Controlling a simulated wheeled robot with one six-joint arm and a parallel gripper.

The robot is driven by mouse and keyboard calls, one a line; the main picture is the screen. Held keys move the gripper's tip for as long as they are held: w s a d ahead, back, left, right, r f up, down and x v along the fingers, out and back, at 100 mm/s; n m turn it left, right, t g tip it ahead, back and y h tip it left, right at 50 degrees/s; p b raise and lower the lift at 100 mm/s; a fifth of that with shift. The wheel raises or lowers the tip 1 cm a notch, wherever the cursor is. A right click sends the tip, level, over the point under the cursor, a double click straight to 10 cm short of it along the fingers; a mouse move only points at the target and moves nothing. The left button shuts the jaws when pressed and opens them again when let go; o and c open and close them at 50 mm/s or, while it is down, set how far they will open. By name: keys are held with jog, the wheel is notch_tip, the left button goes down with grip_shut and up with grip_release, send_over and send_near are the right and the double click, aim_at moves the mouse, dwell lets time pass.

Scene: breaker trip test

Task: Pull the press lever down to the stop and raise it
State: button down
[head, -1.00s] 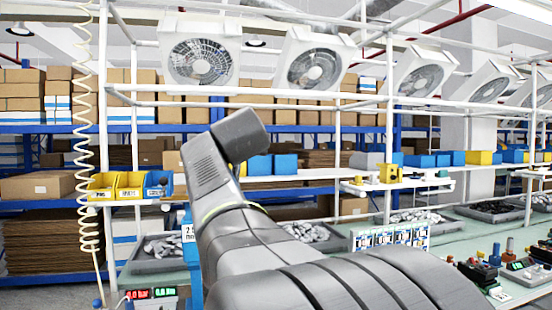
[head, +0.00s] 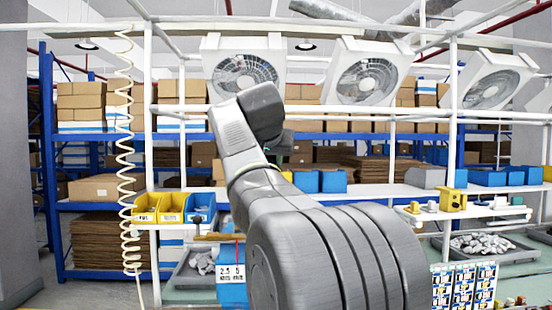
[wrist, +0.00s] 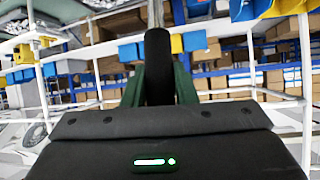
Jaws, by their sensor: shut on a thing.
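My gripper (wrist: 160,80) shows in the wrist view as two dark green fingers. It is shut on a black, rounded bar (wrist: 158,48), which looks like the press lever's handle. The bar stands upright in that picture between the fingers. In the head view my grey arm reaches forward and hides the gripper and most of what it holds. A blue upright part with a white number label (head: 231,274) shows just left of my arm, partly covered by it. I cannot tell whether it belongs to the press. The lever's pivot and stop are not visible.
Yellow and blue bins (head: 172,208) sit on a rail left of my arm, beside a coiled hose (head: 124,150). A white frame and slanted fans (head: 367,72) stand ahead. A printed card panel (head: 463,287) and a tray of metal parts (head: 483,246) are at right.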

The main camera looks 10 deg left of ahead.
jog(key=shift+w+a+r+g, duration=0.1)
jog(key=shift+w+a+g, duration=0.2)
jog(key=shift+w, duration=0.35)
jog(key=c, duration=1.2)
grip_release()
jog(key=shift+o, duration=0.2)
jog(key=shift+r, duration=0.1)
jog(key=b+v, duration=0.1)
jog(key=v, duration=1.2)
jog(key=shift+s, duration=0.35)
jog(key=shift+w, duration=0.1)
